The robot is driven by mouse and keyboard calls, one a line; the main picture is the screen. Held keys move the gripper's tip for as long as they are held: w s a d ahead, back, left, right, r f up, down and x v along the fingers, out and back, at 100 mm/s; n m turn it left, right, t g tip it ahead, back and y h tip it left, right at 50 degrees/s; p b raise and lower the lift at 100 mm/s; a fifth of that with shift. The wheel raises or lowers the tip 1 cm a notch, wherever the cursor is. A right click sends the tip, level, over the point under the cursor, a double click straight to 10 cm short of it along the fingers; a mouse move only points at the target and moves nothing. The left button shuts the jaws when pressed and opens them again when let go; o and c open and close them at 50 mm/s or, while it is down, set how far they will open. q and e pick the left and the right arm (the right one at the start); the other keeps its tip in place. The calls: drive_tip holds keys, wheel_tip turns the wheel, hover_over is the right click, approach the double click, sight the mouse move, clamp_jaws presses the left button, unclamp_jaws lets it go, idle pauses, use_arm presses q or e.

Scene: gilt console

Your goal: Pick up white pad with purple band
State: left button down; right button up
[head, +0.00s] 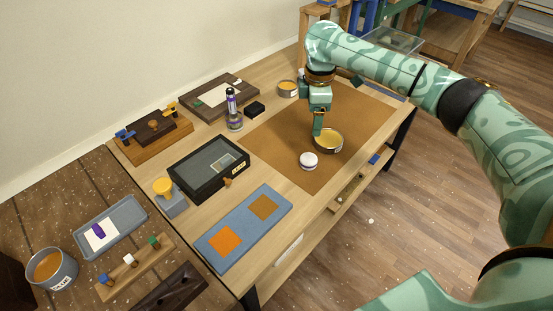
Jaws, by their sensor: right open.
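A white pad with a purple band (102,235) lies in a grey tray (130,212) at the lower left. The purple part is small and sits near the pad's top. My right gripper (317,131) points down over the brown mat (350,105), far to the right of the pad. It is open. Its fingertips are at the left edge of a round tin with yellow contents (329,144); I cannot tell whether they touch it. My left gripper is not in view.
A white round jar (308,161) stands near the gripper. A black glass-topped box (185,178), a purple-and-white bottle (233,115), a blue board (262,205) and a peg rack (122,276) stand between or around. The mat's right part is bare.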

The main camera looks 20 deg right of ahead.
drive_tip(key=n, duration=0.2)
drive_tip(key=n+b, duration=0.3)
drive_tip(key=b, duration=0.2)
approach(309, 158)
wheel_tip(309, 158, down, 5)
drive_tip(key=shift+w+f, duration=0.1)
drive_tip(key=shift+w, duration=0.1)
drive_tip(key=f+b, duration=0.1)
drive_tip(key=f, duration=0.1)
drive_tip(key=f+b, duration=0.2)
drive_tip(key=f, duration=0.1)
drive_tip(key=shift+d+f, duration=0.15)
drive_tip(key=shift+d, duration=0.05)
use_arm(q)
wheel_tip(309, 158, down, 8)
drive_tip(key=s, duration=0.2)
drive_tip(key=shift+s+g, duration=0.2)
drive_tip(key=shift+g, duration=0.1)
use_arm(e)
drive_tip(key=shift+r, duration=0.2)
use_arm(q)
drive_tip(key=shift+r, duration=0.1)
use_arm(e)
drive_tip(key=c, duration=1)
